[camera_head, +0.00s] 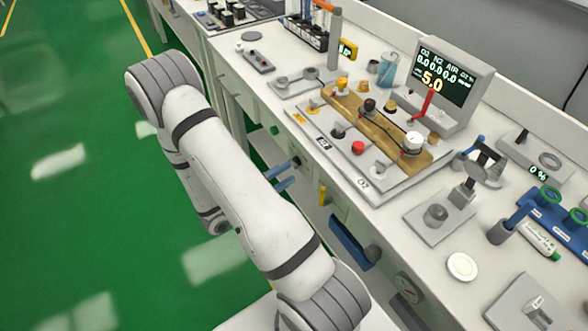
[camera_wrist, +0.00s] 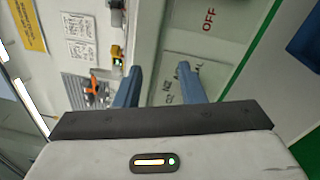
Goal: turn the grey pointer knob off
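The blue fingers of my gripper (camera_head: 284,174) show in the head view beyond my arm, at the front face of the counter. In the wrist view my gripper (camera_wrist: 160,88) has its two fingers wide apart, with nothing held between them. A small grey knob-like part (camera_head: 297,161) sits on the front face close to the fingertips; whether it is the grey pointer knob I cannot tell. My arm hides part of the front face.
A yellow lever (camera_head: 322,195), a blue handle (camera_head: 350,245) and a round gauge (camera_head: 408,287) are on the counter front. A grey round knob on a plate (camera_head: 437,213) and a wooden valve board (camera_head: 385,125) are on top. Green floor (camera_head: 70,200) is clear at left.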

